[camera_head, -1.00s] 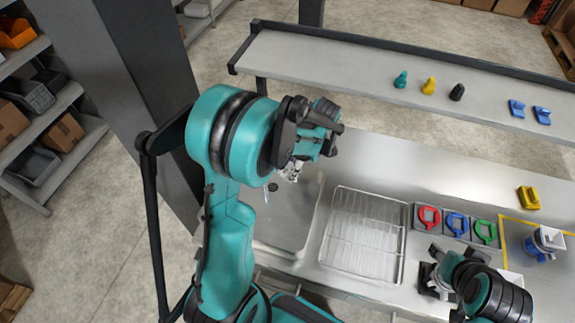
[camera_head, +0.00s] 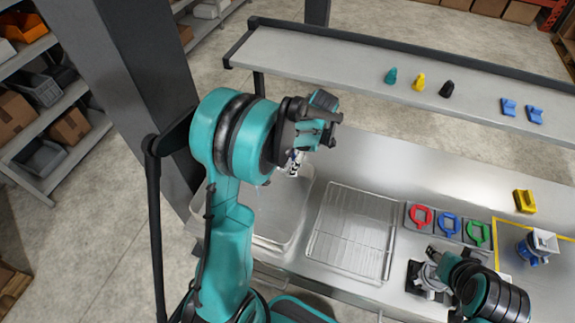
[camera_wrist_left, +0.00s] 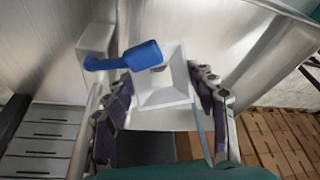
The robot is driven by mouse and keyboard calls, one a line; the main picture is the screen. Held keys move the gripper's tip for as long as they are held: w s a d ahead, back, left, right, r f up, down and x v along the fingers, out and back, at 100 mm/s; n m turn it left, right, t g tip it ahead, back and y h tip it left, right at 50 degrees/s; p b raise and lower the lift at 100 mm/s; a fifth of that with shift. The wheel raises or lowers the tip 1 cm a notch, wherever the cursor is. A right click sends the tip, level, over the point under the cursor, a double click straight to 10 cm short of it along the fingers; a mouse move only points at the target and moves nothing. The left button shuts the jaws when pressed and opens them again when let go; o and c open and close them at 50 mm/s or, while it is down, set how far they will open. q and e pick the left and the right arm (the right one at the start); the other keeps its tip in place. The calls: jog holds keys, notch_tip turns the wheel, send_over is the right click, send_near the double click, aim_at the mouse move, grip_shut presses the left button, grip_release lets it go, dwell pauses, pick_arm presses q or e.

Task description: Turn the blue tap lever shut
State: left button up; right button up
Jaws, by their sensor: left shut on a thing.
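In the left wrist view the blue tap lever (camera_wrist_left: 130,57) points to the right from a pale metal tap body (camera_wrist_left: 97,42). Its free end lies at the edge of a white, square, hollow-topped piece (camera_wrist_left: 160,78); whether they touch I cannot tell. My left gripper (camera_wrist_left: 165,95) is shut on this white piece, with one dark finger on each side. In the head view my left gripper (camera_head: 297,165) is over the sink (camera_head: 283,215), and the arm hides the tap. My right gripper (camera_head: 430,272) is low at the counter's front; its fingers are unclear.
A wire rack (camera_head: 352,232) stands beside the sink. Red (camera_head: 420,216), blue (camera_head: 449,223) and green (camera_head: 477,232) ring-shaped pieces lie right of it. A blue item with a white square top (camera_head: 540,243) and a yellow block (camera_head: 524,200) are farther right. A raised shelf (camera_head: 320,60) runs behind.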

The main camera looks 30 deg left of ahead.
pick_arm(q)
jog(key=shift+w+d, duration=0.2)
jog(key=shift+d, duration=0.35)
jog(key=shift+w+d, duration=0.2)
jog(key=shift+w+d+f+b, duration=0.1)
jog(key=shift+w+d+b, duration=0.1)
jog(key=shift+w+b, duration=0.3)
jog(key=shift+w+d+b, duration=0.35)
jog(key=shift+w+d, duration=0.6)
jog(key=shift+w, duration=0.25)
jog(key=shift+s, duration=0.1)
